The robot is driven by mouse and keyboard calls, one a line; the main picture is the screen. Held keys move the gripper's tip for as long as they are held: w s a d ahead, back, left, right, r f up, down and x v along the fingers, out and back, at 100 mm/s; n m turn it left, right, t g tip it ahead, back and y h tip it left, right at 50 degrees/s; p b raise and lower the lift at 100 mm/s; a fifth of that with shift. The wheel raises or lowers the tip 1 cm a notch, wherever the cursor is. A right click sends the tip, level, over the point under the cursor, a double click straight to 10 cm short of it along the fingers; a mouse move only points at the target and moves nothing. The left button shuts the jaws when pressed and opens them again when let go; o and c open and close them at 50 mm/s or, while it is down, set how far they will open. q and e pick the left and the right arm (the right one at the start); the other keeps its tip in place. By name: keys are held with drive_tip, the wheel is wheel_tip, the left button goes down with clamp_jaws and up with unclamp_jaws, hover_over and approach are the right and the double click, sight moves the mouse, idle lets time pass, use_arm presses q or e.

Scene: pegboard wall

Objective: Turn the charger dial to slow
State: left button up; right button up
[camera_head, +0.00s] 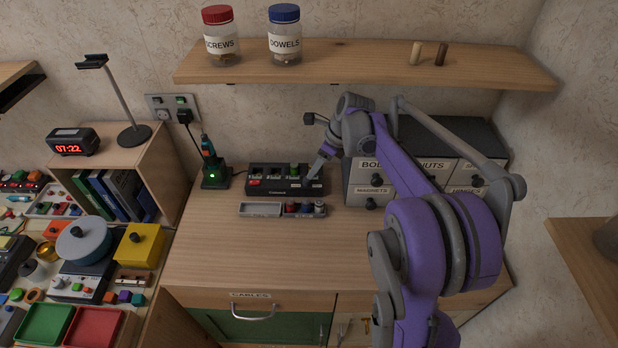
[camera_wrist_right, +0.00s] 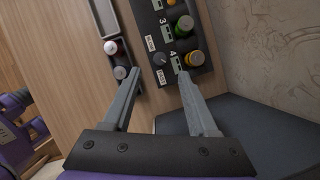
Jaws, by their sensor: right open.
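The charger (camera_head: 270,184) is a black box at the back of the cabinet top, with several batteries standing in numbered slots. In the right wrist view, the charger (camera_wrist_right: 194,62) shows its small dark round dial (camera_wrist_right: 159,60) between two white labels, too small to read surely. The dial's setting cannot be told. My right gripper (camera_head: 318,168) is over the charger's right end. Its fingers (camera_wrist_right: 160,78) are open and empty, one to each side of the dial, apart from it in the picture. My left gripper is not in view.
A grey tray (camera_head: 260,210) with several batteries beside it lies in front of the charger. A grey drawer unit (camera_head: 362,170) stands close on the right. A green-lit tool stand (camera_head: 214,182) is on the left. The shelf (camera_head: 350,65) hangs above. The front cabinet top is clear.

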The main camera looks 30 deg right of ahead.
sight(307, 179)
drive_tip(key=x, duration=0.6)
drive_tip(key=shift+w+f, duration=0.1)
drive_tip(key=shift+f, duration=0.1)
clamp_jaws()
